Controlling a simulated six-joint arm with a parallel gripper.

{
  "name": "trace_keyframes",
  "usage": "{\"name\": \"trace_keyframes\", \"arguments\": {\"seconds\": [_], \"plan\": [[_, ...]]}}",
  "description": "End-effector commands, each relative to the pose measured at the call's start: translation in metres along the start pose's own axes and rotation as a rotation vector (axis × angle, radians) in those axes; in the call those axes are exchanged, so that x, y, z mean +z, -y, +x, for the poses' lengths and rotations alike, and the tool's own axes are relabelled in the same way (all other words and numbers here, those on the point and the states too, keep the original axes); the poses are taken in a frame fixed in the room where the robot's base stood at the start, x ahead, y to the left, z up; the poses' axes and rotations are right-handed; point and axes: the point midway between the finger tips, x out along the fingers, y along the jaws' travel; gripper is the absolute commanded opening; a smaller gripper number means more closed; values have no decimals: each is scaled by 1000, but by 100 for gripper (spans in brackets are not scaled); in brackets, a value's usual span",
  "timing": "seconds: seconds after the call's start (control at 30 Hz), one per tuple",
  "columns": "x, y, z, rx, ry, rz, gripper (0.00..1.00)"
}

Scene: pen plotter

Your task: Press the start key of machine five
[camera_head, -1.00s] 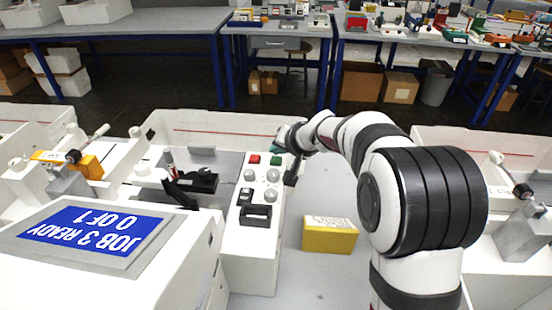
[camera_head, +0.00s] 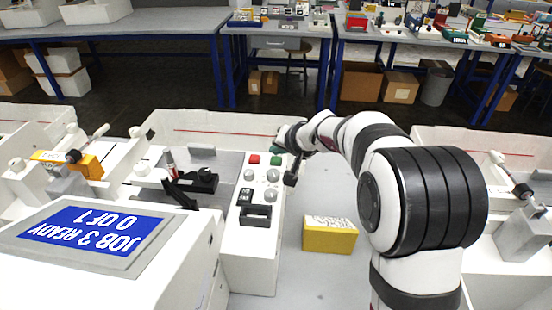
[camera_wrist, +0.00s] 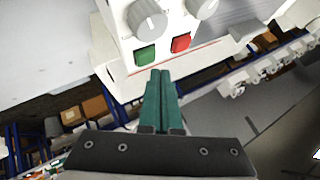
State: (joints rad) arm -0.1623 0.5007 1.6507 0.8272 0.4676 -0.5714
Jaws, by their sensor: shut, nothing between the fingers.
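The control panel (camera_head: 262,222) of the middle machine carries a red key (camera_head: 254,160) and a green key (camera_head: 276,161) at its far end. In the wrist view the green key (camera_wrist: 145,55) and red key (camera_wrist: 181,43) sit side by side. My gripper (camera_wrist: 160,74) has its two teal fingers shut together and empty. In that view the tips appear just below the green key, slightly toward the red one; I cannot tell whether they touch the panel. In the head view my gripper (camera_head: 280,145) is at the panel's far end. No machine number is readable.
Several grey knobs (camera_head: 272,175) and a black handle (camera_head: 256,215) are on the panel. A yellow box (camera_head: 330,235) stands to the right. Other machines flank both sides.

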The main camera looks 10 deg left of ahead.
Motion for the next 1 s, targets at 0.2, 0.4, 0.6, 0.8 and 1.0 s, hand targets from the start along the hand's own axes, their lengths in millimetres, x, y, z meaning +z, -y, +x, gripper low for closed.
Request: {"name": "trace_keyframes", "arguments": {"seconds": [0.2,0.4,0.6,0.8,1.0], "plan": [[2,-2,3,0,1,1,0],[4,-4,6,0,0,0,0],[4,-4,6,0,0,0,0],[5,-5,7,0,0,0,0],[6,-6,9,0,0,0,0]]}}
